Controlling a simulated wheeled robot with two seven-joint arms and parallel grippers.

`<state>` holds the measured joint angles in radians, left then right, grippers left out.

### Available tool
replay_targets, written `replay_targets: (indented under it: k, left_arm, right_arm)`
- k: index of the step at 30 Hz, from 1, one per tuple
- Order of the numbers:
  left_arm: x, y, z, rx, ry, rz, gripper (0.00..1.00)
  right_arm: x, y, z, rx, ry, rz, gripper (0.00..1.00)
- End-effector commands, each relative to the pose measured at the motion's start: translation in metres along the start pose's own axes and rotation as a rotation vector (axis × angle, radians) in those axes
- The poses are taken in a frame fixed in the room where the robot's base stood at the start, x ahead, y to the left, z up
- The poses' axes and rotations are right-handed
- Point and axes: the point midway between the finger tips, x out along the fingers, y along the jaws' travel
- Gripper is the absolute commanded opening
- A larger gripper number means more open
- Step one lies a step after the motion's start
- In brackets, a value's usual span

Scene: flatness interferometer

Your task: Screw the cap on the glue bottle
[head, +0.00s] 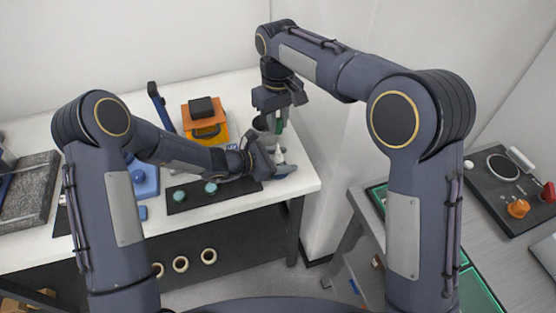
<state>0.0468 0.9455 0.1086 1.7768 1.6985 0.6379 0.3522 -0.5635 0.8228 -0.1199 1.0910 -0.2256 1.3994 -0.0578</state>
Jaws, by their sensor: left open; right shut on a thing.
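My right gripper (281,106) is at the back right of the white table, pointing down. It is shut on a small green thing (280,127), which may be the cap; its shape is too small to be sure. Below it is a small pale, pointed thing (281,156), which looks like the glue bottle's top. My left gripper (277,168) is open and low at the table's right end, beside this pale thing. Its fingers and wrist hide much of the bottle, and I cannot tell whether they touch it. The green thing appears above the pale tip, apart from it.
An orange box (205,127) with a black block (201,108) stands behind my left forearm. A grey cylindrical thing (261,124) is close to my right gripper. Teal round pieces (180,196) lie on a dark mat (228,192). The white wall is close behind the table.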

Motion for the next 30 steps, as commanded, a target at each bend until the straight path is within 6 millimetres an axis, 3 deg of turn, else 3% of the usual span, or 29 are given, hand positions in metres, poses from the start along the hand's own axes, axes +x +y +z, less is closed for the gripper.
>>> replay_targets:
  k: [2, 14, 20, 30]
  left_arm:
    - [0.000, 0.000, 0.000, 0.000, 0.000, 0.000, 0.52]
    - [0.000, 0.000, 0.000, 0.000, 0.000, 0.000, 0.00]
    - [0.000, 0.000, 0.000, 0.000, 0.000, 0.000, 0.00]
    - [-0.001, 0.000, 0.000, 0.000, 0.000, 0.000, 0.00]
  right_arm:
    - [0.000, 0.000, 0.000, 0.000, 0.000, 0.000, 0.00]
    - [0.000, 0.000, 0.000, 0.000, 0.000, 0.000, 0.00]
    - [0.004, 0.000, 0.000, 0.000, -0.002, 0.000, 0.00]
    - [0.048, 0.000, 0.000, 0.000, -0.002, -0.001, 0.00]
